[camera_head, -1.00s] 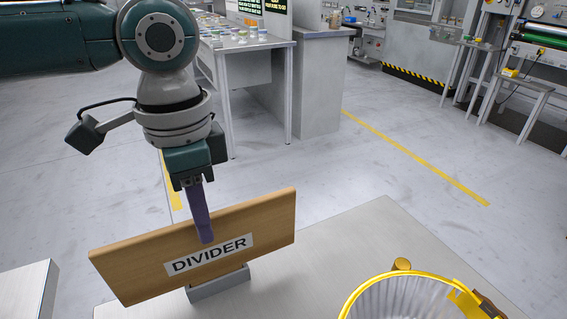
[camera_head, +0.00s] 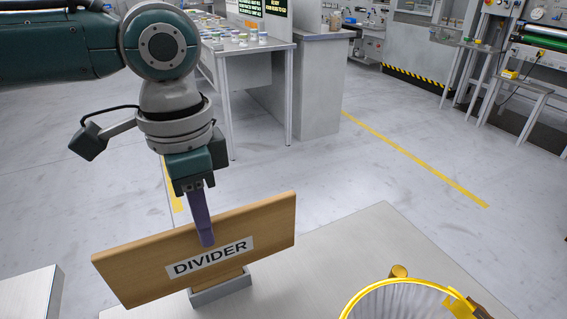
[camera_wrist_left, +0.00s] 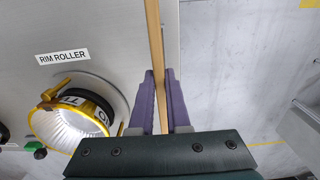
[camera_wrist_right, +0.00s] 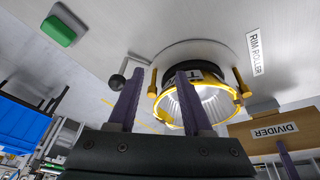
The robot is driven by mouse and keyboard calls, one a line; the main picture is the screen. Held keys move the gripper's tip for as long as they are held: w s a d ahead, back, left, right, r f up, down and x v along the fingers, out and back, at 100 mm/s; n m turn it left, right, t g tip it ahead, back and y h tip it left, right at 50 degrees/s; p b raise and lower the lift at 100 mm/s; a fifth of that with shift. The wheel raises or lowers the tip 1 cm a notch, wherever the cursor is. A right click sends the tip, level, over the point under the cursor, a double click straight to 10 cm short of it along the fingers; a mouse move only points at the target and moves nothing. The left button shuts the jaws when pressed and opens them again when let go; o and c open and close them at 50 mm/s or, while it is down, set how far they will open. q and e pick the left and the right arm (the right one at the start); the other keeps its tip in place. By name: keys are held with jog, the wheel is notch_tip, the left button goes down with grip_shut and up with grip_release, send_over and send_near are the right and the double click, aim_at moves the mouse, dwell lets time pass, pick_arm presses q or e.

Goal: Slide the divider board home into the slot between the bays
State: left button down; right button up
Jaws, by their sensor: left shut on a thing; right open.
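The wooden divider board (camera_head: 270,220), labelled DIVIDER, stands on edge over the table and also shows in the left wrist view (camera_wrist_left: 153,25) and the right wrist view (camera_wrist_right: 247,136). My left gripper (camera_head: 206,240) is shut on its top edge near the middle. A grey slot block (camera_head: 222,289) is under the board's middle; a narrower wooden part below the label meets its opening. How deep it sits in the slot is hidden. My right gripper (camera_wrist_right: 155,85) is open and empty, near the rim roller; it is outside the head view.
The yellow-rimmed rim roller (camera_head: 410,284) stands to the right of the board on the grey table (camera_head: 340,250). A grey box-like surface (camera_head: 30,292) is at lower left. A green button (camera_wrist_right: 58,31) shows in the right wrist view. Table behind the board is bare.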

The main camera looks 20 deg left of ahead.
pick_arm(q)
jog(key=shift+r+p, duration=1.75)
jog(key=shift+p, duration=0.45)
